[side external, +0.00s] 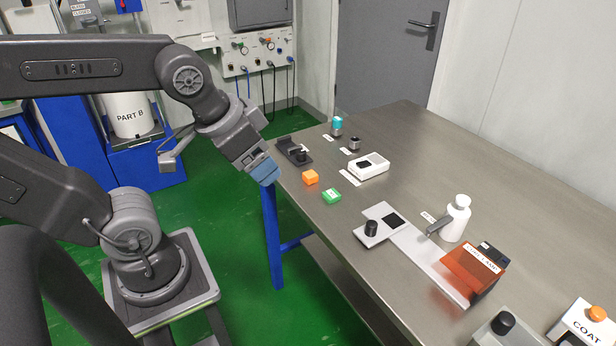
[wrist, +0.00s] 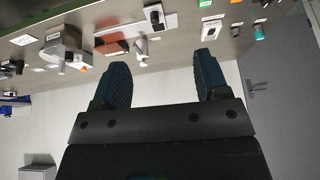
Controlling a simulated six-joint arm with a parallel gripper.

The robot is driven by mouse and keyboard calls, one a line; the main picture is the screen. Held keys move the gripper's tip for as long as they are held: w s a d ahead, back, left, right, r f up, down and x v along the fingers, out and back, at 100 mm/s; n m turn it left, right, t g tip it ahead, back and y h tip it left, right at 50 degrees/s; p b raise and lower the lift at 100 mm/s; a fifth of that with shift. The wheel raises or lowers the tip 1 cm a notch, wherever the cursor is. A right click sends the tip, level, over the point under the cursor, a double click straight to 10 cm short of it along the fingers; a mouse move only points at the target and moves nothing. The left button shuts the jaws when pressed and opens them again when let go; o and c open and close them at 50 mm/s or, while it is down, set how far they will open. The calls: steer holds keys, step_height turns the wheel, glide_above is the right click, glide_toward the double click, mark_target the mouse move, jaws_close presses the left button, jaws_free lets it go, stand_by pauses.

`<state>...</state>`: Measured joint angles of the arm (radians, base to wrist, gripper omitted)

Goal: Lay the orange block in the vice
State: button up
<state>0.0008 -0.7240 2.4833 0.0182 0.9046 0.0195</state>
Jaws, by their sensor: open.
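The orange block (side external: 310,177) lies on the steel table near its left edge in the side view. It shows only as a sliver at the top edge of the wrist view (wrist: 236,1). The small dark vice (side external: 294,151) sits just behind it on the table; what lies between its jaws is too small to tell. My gripper (side external: 265,172) is to the left of the orange block, beside the table edge, apart from both block and vice. In the wrist view its two blue fingers (wrist: 162,65) are spread with nothing between them.
A green block (side external: 332,196) lies just in front of the orange block. A white device (side external: 369,166), a teal-topped cylinder (side external: 337,126) and a dark cylinder (side external: 354,144) stand nearby. A white bottle (side external: 456,219) and an orange guard (side external: 474,268) are further right.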

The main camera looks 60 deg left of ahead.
steer(key=w+a+f+m+g+y, duration=0.2)
steer(key=w+a+m, duration=0.15)
steer(key=w, duration=0.25)
steer(key=w+a+f+m+g+y, duration=0.2)
steer(key=w+a+f+m, duration=0.1)
steer(key=w+m, duration=0.3)
steer(key=m+g+y, duration=0.1)
steer(key=m+y, duration=0.4)
steer(key=m, duration=0.3)
glide_toward(310, 174)
steer(key=x, duration=0.3)
steer(key=shift+s+a+f, duration=0.1)
steer(key=shift+a, duration=0.15)
steer(key=shift+w+x, duration=0.2)
steer(key=shift+x, duration=2.65)
steer(key=shift+d+f, duration=0.1)
steer(key=shift+c, duration=0.4)
steer(key=c, duration=1)
